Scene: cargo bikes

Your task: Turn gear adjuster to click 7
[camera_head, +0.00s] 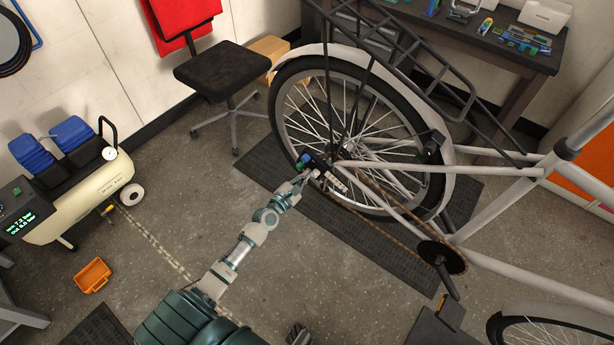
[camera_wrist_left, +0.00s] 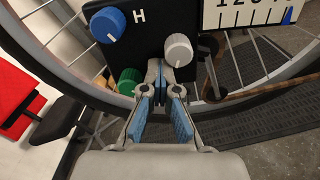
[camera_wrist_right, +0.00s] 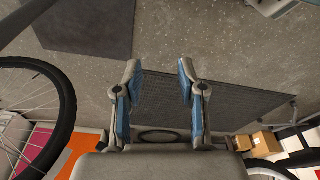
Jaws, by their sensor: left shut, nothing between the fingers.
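A black adjuster box (camera_head: 318,161) sits by the hub of the bike's rear wheel. In the left wrist view its face (camera_wrist_left: 151,47) carries a blue knob (camera_wrist_left: 107,25) beside a letter H, a grey knob (camera_wrist_left: 179,50) and a green knob (camera_wrist_left: 128,82). A white scale plate (camera_wrist_left: 240,14) with a blue pointer (camera_wrist_left: 289,15) is at the upper right, its numbers cut off. My left gripper (camera_head: 303,177) is at the box; its fingertips (camera_wrist_left: 160,82) are together and empty, just below the grey knob. My right gripper (camera_wrist_right: 158,82) is open and empty, above the floor.
The rear wheel (camera_head: 287,125) and frame stand close around the box. A chain and crank (camera_head: 441,257) are at the lower right. A chair (camera_head: 222,68), a compressor (camera_head: 88,200) and an orange tray (camera_head: 93,275) are to the left. Bare floor lies between.

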